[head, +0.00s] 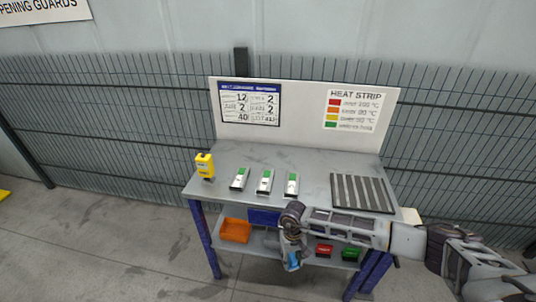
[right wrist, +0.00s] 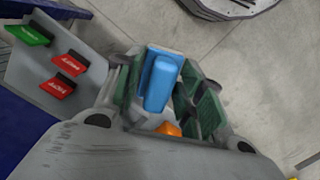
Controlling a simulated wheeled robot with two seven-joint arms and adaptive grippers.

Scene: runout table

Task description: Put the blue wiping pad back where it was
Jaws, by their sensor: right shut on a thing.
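The blue wiping pad (right wrist: 162,82) is between the fingers of my right gripper (right wrist: 158,105), which is shut on it. In the head view the pad (head: 293,259) shows as a small blue patch at the end of my right gripper (head: 291,264), in front of the table's lower shelf. The wrist view shows grey floor beyond the pad, so it is held clear of the shelf in that view. My left gripper is not in view.
The table's top (head: 310,190) bears a yellow device (head: 205,165), three white-and-green devices (head: 264,181) and a striped rack (head: 362,192). An orange bin (head: 236,230), red block (head: 324,250) and green block (head: 350,254) are on the lower shelf. Floor is free in front.

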